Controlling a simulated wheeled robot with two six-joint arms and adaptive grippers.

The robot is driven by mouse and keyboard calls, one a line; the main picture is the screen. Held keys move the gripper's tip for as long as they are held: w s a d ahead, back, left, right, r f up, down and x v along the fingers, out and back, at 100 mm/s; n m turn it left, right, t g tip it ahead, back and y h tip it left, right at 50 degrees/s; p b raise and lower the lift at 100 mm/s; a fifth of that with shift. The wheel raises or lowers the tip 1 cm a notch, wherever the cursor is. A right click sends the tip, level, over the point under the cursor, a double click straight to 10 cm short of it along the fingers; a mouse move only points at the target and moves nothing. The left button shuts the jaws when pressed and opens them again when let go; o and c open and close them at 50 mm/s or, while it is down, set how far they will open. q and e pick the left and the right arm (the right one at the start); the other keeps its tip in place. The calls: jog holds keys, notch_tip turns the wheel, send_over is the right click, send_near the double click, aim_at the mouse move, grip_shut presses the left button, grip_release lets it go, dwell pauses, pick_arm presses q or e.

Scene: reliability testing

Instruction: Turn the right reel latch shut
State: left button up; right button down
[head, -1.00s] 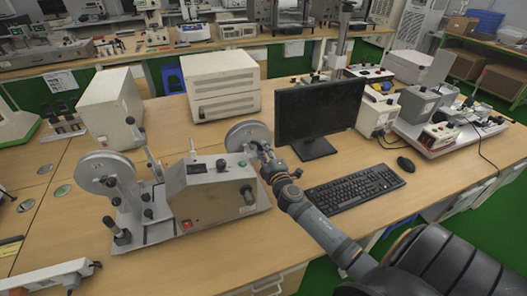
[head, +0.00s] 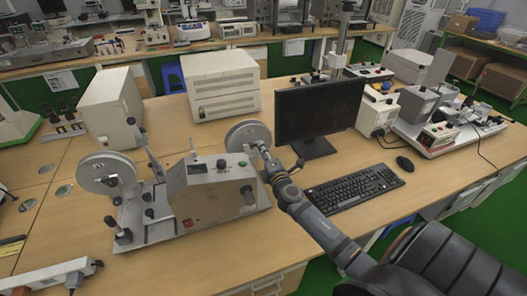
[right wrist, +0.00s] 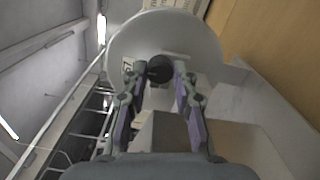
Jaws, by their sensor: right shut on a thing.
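The tape machine (head: 210,195) stands on the wooden bench, with a round grey reel on each side. The right reel (head: 243,131) sits at its right end, partly behind my right gripper (head: 261,148). In the right wrist view the reel's disc (right wrist: 195,35) fills the upper middle. The dark round latch knob (right wrist: 159,69) at its hub lies between the fingertips of my right gripper (right wrist: 158,73), which is shut on it. The latch's exact angle is hard to tell. My left gripper is not in view.
The left reel (head: 101,172) stands at the machine's other end. White cabinet boxes stand behind. The bench front is mostly clear.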

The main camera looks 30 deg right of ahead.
dwell(0.3)
jog(key=c, duration=1.1)
grip_release()
jog(key=shift+o, duration=0.2)
jog(key=v, duration=1.2)
